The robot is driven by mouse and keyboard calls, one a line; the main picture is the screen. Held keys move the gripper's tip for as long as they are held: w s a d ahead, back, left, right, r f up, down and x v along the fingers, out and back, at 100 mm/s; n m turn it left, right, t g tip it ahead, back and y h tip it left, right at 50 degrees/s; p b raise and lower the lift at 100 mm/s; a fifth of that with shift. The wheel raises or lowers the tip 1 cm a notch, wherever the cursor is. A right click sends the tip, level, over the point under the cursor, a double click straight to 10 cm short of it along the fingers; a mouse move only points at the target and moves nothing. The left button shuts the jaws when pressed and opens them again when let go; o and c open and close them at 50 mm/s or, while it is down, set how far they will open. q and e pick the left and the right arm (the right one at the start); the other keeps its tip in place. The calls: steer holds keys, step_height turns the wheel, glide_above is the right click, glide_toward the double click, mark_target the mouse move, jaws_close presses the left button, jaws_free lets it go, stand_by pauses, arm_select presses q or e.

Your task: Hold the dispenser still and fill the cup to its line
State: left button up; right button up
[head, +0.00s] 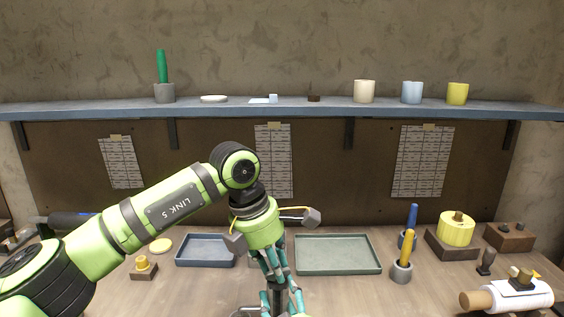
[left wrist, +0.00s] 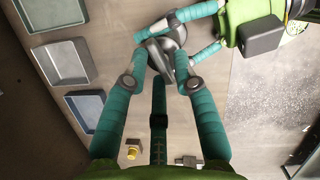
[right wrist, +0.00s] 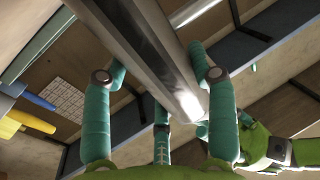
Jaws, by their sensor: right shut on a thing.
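The dispenser (head: 278,298) is a grey metal column low in the middle of the head view, mostly hidden behind my grippers. Its shiny metal body (right wrist: 150,45) crosses the right wrist view between the fingers. My right gripper (right wrist: 158,65) is shut on it. My left gripper (left wrist: 161,68) points down over the dispenser's grey metal top (left wrist: 165,55); its teal fingertips are apart on either side of it. I cannot tell whether they touch it. The left gripper also shows in the head view (head: 277,285). I cannot make out a cup at the dispenser.
Cream (head: 364,91), blue (head: 411,92) and yellow (head: 457,93) cups stand on the wall shelf (head: 330,108). A blue tray (head: 206,264) and a green tray (head: 338,268) lie on the bench. Rolls on holders and a white cylinder (head: 520,294) crowd the right side.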

mark_target(271, 273)
arm_select(q)
steer(key=shift+r, duration=2.9)
steer(key=shift+o, duration=0.2)
steer(key=shift+s+a+r+n, duration=0.2)
steer(key=shift+s+a+n, duration=0.1)
steer(key=shift+n, duration=0.4)
steer(key=shift+d+f+n+t, duration=0.2)
steer(key=shift+f+n, duration=0.45)
steer(key=shift+f, duration=0.85)
steer(key=shift+d+f+n+t, duration=0.1)
steer(key=shift+f+n+t, duration=0.4)
steer(key=shift+f, duration=1)
steer(key=shift+w+d+f, duration=0.1)
steer(key=shift+d+f, duration=0.05)
steer(key=shift+f, duration=0.1)
